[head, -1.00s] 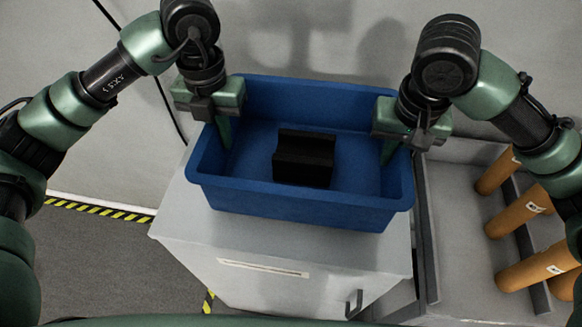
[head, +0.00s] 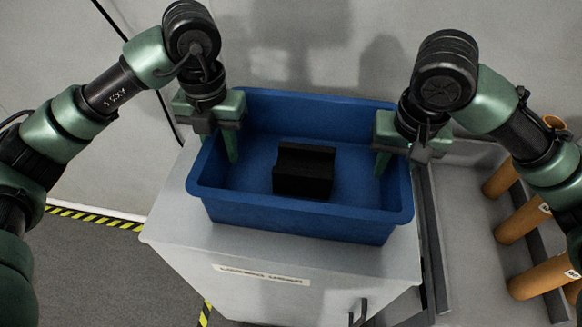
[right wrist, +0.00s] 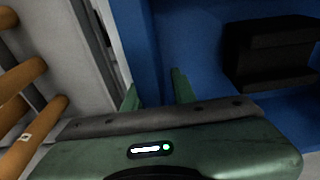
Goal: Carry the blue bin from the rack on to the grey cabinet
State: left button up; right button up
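The blue bin (head: 290,212) sits upright on the top of the grey cabinet (head: 175,215), with a black block (head: 303,170) inside it. My left gripper (head: 222,140) is at the bin's left wall, one finger inside the bin; its outer finger is hidden. My right gripper (head: 390,155) is at the right wall. In the right wrist view its fingers (right wrist: 155,92) straddle the bin's wall (right wrist: 149,60), with a gap between the inner finger and the wall. Both grippers look open around the walls.
To the right is a grey rack (head: 465,235) holding several orange-brown cylinders (head: 522,222). A pale wall (head: 300,40) stands close behind the bin. Yellow-black tape (head: 95,215) runs along the floor at the left. The cabinet's front has a dark handle (head: 358,312).

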pick_arm(q)
jog(key=shift+r, duration=0.1)
notch_tip(320, 180, up, 12)
jog(key=shift+f, duration=0.2)
jog(key=shift+r, duration=0.1)
pick_arm(e)
jog(key=shift+r, duration=0.2)
jog(key=r, duration=0.3)
jog(key=s+r, duration=0.1)
jog(key=r, duration=0.7)
jog(key=shift+s+r, duration=0.25)
jog(key=shift+s, duration=0.15)
